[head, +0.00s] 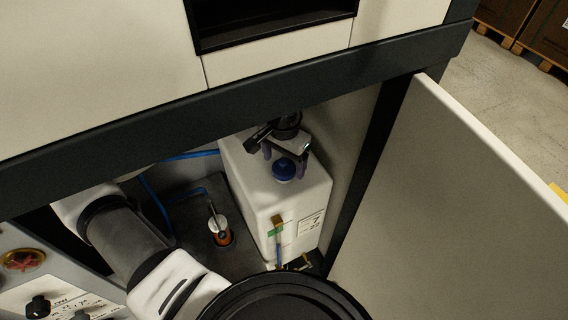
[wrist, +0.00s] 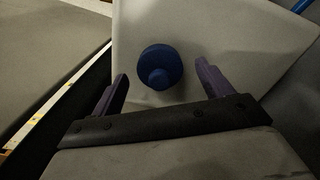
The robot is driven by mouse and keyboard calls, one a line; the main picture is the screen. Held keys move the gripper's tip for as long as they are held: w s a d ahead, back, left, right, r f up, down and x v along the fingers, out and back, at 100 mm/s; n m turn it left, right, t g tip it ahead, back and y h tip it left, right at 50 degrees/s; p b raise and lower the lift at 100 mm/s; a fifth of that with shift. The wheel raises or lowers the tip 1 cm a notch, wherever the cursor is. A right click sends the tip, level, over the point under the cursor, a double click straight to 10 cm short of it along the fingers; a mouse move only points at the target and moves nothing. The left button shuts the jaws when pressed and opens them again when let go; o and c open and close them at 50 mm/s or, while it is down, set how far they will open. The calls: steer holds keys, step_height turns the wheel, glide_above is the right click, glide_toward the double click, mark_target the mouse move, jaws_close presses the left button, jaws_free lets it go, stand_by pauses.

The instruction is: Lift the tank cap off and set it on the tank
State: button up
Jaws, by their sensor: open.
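The blue tank cap (head: 284,170) sits on top of the white tank (head: 262,196) inside the open cabinet. In the wrist view the round blue cap (wrist: 160,67), with a smaller raised knob, lies ahead of and between my two purple fingers. My gripper (head: 283,165) is open and empty, with one finger on each side of the cap in the head view. In the wrist view my gripper (wrist: 163,82) shows a wide gap between its fingers, with neither touching the cap. The tank's pale top (wrist: 215,45) surrounds the cap.
The cabinet door (head: 465,190) stands open at the right. The dark upper frame (head: 230,105) runs above the tank. Blue tubing (head: 158,205) and an orange-and-white fitting (head: 220,232) are left of the tank. The tank top has bare room around the cap.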

steer(key=c, duration=1)
steer(key=shift+c, duration=0.3)
steer(key=shift+r, duration=0.2)
